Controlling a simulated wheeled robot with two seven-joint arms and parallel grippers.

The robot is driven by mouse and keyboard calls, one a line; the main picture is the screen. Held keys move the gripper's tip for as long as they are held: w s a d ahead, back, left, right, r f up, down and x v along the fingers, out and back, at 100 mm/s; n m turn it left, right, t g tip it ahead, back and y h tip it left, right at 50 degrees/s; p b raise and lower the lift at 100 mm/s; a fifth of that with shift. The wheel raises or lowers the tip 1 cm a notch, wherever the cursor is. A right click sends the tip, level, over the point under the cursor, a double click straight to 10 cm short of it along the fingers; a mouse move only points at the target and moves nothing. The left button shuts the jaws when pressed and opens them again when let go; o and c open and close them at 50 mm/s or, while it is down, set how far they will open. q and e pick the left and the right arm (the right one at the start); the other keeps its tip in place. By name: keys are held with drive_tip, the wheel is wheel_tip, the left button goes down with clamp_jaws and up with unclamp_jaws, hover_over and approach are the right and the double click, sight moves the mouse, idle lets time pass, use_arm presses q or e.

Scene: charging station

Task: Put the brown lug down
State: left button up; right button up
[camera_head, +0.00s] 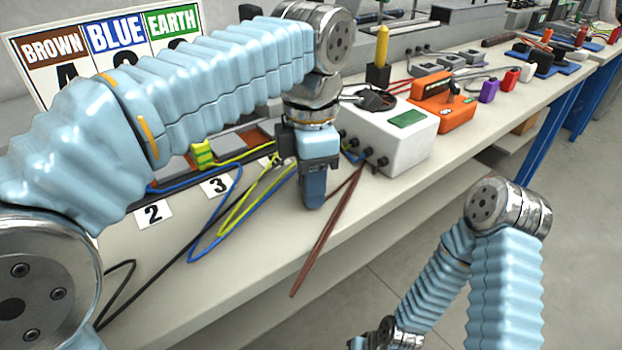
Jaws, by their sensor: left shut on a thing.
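My left gripper (314,195) points down over the bench beside the white box, with its jaws shut. The brown lug itself is hidden by the gripper. My right arm comes up at the lower right, away from the bench. Only a small part of my right gripper shows at the bottom edge, and its fingers are out of frame.
A white box (390,135) with dark knobs stands right of the gripper, then an orange unit (445,103). Blue and yellow-green cables (240,205) loop left of it, near cards 2 (154,214) and 3 (218,185). The front strip of the bench (235,270) has bare room.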

use_arm(q)
drive_tip(key=o, duration=1)
drive_tip(key=shift+f, duration=0.1)
wheel_tip(320, 180, up, 11)
drive_tip(key=p, duration=0.3)
drive_tip(key=shift+r, duration=0.7)
